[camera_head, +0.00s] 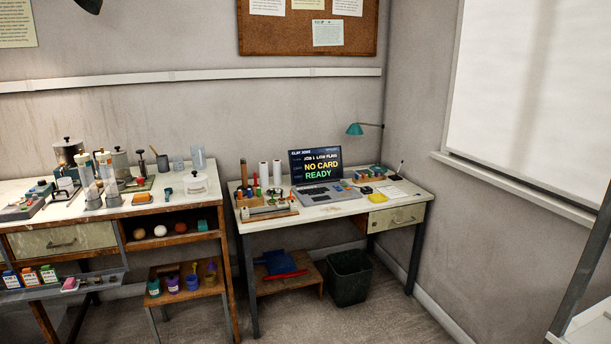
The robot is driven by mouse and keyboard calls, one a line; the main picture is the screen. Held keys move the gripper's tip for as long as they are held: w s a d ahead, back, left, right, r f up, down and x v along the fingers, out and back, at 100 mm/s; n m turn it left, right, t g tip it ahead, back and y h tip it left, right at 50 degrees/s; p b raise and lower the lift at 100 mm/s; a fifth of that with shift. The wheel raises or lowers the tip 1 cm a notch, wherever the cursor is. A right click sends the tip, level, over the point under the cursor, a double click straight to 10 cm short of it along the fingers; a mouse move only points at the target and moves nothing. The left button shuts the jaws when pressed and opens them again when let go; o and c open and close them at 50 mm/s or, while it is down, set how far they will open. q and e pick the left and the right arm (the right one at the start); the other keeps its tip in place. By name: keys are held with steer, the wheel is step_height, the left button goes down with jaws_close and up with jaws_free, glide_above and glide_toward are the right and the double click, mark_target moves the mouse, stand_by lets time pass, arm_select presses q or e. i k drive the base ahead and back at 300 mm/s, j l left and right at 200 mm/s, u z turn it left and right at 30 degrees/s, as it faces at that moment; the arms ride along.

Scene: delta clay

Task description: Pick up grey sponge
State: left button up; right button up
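I cannot make out a grey sponge for certain; the small items on the benches are too small to tell. Neither of my grippers is in view.
The left workbench (150,209) is crowded with jars and tools. The floor in front is clear.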

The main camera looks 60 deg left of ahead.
mark_target(348, 174)
steer(key=u, duration=1.65)
steer(key=i+l, duration=0.15)
steer(key=i, duration=0.25)
steer(key=i+l, duration=0.1)
steer(key=i, duration=0.25)
steer(key=z, duration=0.05)
